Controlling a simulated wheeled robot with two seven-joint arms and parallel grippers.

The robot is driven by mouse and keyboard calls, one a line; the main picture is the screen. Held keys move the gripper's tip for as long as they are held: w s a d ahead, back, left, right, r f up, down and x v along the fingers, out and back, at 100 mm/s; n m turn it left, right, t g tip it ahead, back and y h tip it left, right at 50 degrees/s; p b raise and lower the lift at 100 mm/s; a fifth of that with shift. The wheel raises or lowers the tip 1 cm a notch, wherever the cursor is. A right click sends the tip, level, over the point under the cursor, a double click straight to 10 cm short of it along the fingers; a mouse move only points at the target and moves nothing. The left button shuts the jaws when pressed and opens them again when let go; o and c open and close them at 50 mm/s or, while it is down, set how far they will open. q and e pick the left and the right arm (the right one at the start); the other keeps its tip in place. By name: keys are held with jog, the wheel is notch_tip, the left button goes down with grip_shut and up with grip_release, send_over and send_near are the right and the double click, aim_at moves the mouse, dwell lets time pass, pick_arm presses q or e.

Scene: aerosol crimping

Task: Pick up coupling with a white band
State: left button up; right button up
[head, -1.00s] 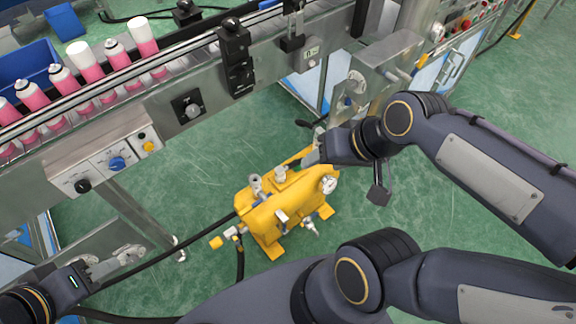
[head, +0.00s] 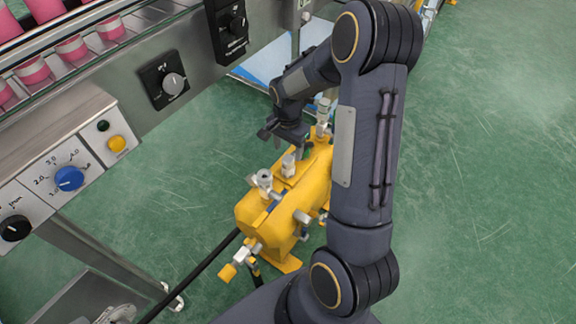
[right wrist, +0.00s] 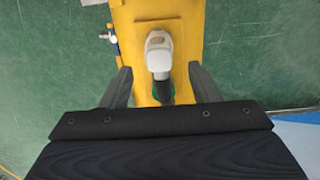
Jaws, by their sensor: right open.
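A yellow machine (head: 270,215) stands on the floor, with several grey metal fittings on it. One upright fitting (head: 289,165) is on its top, another fitting (head: 264,180) is nearer me, and one (head: 323,110) is at the far end. I cannot make out a white band on any of them in the head view. My right gripper (head: 285,135) is above the far half of the machine, open and empty. In the right wrist view a pale grey-white fitting (right wrist: 158,55) with a dark lower end is ahead of my open fingers (right wrist: 160,88).
A steel conveyor frame with a control panel (head: 70,160) and pink cans (head: 72,45) runs along the upper left. A black hose (head: 200,270) leads to the machine. The green floor (head: 480,180) is clear on the right.

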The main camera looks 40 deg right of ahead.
aim_at(288, 158)
notch_tip(288, 158, down, 5)
jog(key=shift+s+a+r+b, duration=0.1)
jog(key=shift+r+b, duration=0.05)
jog(key=shift+b, duration=0.8)
jog(key=shift+f, duration=0.4)
jog(key=shift+r, duration=0.1)
jog(key=shift+c, duration=0.2)
jog(key=c, duration=1.1)
grip_shut()
jog(key=shift+r, duration=0.1)
